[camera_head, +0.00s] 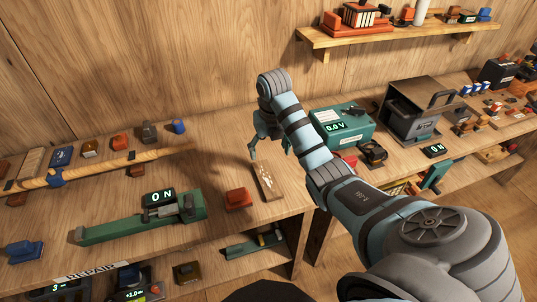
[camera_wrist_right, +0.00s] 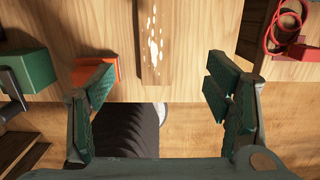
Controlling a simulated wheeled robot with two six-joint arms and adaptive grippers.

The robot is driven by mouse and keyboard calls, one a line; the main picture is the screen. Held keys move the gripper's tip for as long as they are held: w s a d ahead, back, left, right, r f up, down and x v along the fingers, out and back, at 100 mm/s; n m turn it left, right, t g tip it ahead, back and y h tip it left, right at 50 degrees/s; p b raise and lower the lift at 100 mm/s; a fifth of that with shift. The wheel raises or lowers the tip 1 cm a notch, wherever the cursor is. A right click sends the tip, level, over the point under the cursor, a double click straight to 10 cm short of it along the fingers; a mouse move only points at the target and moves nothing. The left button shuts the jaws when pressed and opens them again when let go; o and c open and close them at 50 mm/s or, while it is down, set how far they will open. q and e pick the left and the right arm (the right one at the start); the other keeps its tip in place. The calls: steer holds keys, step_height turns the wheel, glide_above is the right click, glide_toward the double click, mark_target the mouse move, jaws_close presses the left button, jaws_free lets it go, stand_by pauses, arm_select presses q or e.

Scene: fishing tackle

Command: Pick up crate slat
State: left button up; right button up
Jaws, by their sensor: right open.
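The crate slat (camera_head: 267,181) is a short brown wooden strip with flaking white paint. It lies flat on the workbench near the front edge, right of an orange-red block. In the right wrist view the slat (camera_wrist_right: 152,45) comes down from the top edge, between and beyond my fingers. My right gripper (camera_head: 270,150) hangs over the bench just behind the slat in the head view. Its fingers (camera_wrist_right: 162,92) are spread wide, with nothing between them and no visible contact with the slat. My left gripper is out of view.
The orange-red block (camera_head: 238,200) sits close left of the slat. A green fixture reading "0 N" (camera_head: 145,220) lies farther left. A teal meter box (camera_head: 342,126) stands right of my gripper, and a dark metal box (camera_head: 420,108) beyond it. A shelf (camera_head: 400,36) hangs above.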

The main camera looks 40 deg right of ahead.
steer(key=b, duration=0.7)
glide_above(267, 178)
step_height(267, 178, down, 8)
steer(key=shift+d+f, duration=0.1)
step_height(267, 178, down, 4)
steer(key=shift+s+f+b, duration=0.1)
steer(key=shift+f+b, duration=0.1)
steer(key=shift+b, duration=1)
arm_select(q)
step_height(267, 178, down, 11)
arm_select(e)
steer(key=c, duration=1.3)
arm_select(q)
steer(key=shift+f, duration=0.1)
arm_select(e)
steer(key=shift+r, duration=0.1)
